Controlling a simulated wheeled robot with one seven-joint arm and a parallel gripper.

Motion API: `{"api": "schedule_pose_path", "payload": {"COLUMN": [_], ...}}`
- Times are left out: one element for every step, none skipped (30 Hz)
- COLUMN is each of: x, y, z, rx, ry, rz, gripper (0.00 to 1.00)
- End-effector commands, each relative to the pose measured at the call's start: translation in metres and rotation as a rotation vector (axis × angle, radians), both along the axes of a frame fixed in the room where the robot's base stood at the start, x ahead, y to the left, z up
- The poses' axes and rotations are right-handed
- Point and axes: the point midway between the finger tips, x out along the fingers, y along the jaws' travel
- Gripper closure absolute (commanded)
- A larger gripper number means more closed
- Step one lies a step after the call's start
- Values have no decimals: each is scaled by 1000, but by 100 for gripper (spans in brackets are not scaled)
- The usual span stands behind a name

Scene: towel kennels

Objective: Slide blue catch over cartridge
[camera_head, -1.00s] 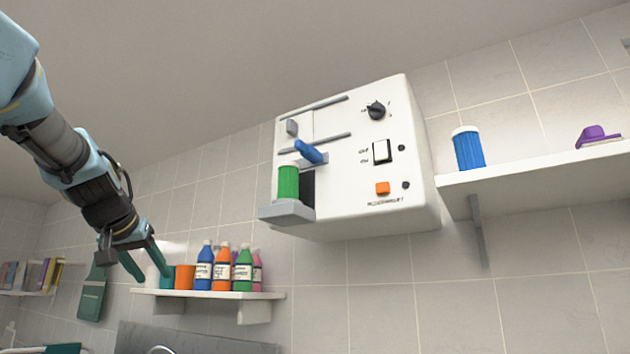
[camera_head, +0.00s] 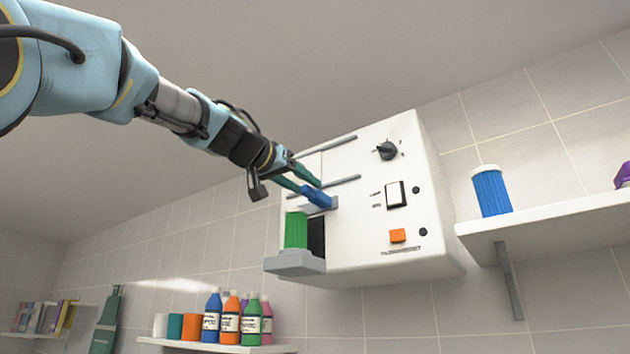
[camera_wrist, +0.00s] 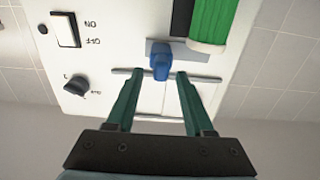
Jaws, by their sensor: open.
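The blue catch (camera_head: 317,196) sticks out from the front of the white wall box (camera_head: 358,240), above and to the right of the green cartridge (camera_head: 296,230). The cartridge stands upright on the grey ledge (camera_head: 294,263), beside a dark opening. My gripper (camera_head: 308,184) is open at the catch. In the wrist view, the catch (camera_wrist: 160,62) lies just beyond and between the two green fingertips (camera_wrist: 157,76), and the cartridge (camera_wrist: 213,22) is at the upper right. Contact between the fingers and the catch cannot be told.
The box also bears a black knob (camera_head: 387,150), a rocker switch (camera_head: 395,194) and an orange button (camera_head: 397,236). A right shelf (camera_head: 560,216) holds a blue container (camera_head: 490,190). Several bottles stand on a lower shelf (camera_head: 215,346).

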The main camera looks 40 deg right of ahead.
Motion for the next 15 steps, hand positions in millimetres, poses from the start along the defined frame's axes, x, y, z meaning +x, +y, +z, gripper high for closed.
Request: {"api": "schedule_pose_path", "payload": {"x": [3,4,5,6,6,7,9,10,11,11,11,12,12,12,12], "y": [-7,-12,-17,-21,-24,-28,-31,-34,-37,-39,-41,-44,-45,-46,-47], "z": [6,7,6,6,6,6,5,5,4,4,4,3,2,2,1], "rx": [2,1,2,2,1,2,1,2,1,1,1,1,1,1,1], "ry": [6,4,5,5,3,4,4,6,4,3,3,3,3,3,2], "rz": [-2,-2,-2,-3,-2,-3,-2,-2,-1,0,-1,-1,-1,-1,-1], "gripper": [48,48,48,48,48,48,48,48,48,48,48,48,48,48,48]}}
